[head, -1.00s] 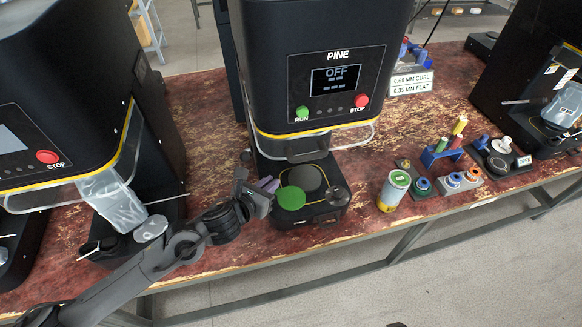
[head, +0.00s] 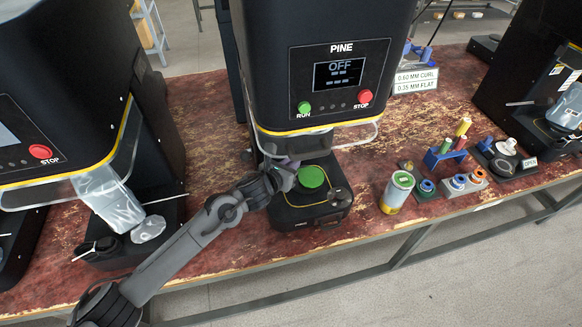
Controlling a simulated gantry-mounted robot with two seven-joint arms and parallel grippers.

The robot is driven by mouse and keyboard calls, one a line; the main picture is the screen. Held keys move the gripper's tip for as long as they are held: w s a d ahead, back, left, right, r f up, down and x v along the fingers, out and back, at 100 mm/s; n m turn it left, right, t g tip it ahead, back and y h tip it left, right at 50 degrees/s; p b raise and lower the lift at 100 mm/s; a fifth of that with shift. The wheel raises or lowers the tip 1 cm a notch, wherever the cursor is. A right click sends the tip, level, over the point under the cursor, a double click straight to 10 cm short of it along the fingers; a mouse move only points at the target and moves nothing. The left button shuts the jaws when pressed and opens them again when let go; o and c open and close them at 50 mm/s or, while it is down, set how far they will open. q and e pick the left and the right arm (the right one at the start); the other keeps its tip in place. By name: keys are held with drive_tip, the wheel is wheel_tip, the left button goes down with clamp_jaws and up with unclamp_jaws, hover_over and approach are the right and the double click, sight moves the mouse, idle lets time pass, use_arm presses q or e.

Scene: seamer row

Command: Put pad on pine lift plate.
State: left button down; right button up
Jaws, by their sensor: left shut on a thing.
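The green round pad (head: 312,177) is over the lift plate of the PINE machine and covers most of it. I cannot tell whether the pad touches the plate or hangs just above it. My left gripper (head: 293,170) is shut on the pad's left edge; its fingertips are partly hidden and small. The PINE machine's black base (head: 300,217) surrounds the plate, below the PINE head (head: 338,70), whose screen reads OFF. My right gripper is not in view.
A clear guard (head: 345,137) hangs just above and behind the plate. A yellow-grey can (head: 396,193) and small gauges (head: 458,182) stand further right. Another machine (head: 75,110) is at left.

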use_arm(q)
drive_tip(key=shift+s+f, duration=0.1)
drive_tip(key=shift+f, duration=0.35)
drive_tip(key=c, duration=1.2)
unclamp_jaws()
drive_tip(key=shift+f, duration=0.1)
